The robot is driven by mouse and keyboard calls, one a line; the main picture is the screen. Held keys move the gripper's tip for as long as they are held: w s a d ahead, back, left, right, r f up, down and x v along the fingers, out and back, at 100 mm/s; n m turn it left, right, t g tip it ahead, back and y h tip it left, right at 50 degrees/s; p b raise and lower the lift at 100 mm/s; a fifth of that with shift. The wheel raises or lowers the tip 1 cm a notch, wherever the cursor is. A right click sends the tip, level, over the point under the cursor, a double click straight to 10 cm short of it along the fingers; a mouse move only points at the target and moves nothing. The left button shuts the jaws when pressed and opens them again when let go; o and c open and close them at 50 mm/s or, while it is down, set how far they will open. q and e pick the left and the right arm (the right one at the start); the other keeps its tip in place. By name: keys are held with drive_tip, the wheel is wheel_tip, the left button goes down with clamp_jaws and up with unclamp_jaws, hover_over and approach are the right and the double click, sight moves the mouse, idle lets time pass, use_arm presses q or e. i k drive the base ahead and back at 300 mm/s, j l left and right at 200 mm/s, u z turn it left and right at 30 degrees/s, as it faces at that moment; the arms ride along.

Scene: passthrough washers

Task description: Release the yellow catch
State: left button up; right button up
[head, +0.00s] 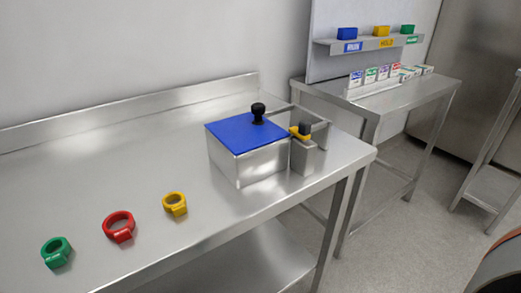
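The yellow catch (296,134) sits on top of a small grey post at the right front corner of a metal box (250,165). A dark block (305,128) stands at the catch. Whether the catch touches the lid is too small to tell. Neither of my grippers is in the head view.
Green (57,252), red (118,226) and yellow (175,204) rings lie on the steel table (110,165) left of the box. A second table (425,93) behind carries small cartons (383,74) below a shelf (375,43) with coloured blocks. The table between rings and box is clear.

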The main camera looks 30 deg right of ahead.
sight(303, 132)
drive_tip(key=l+u, duration=0.25)
drive_tip(key=l, duration=0.4)
drive_tip(key=k+l+u, duration=0.2)
drive_tip(key=l, duration=0.45)
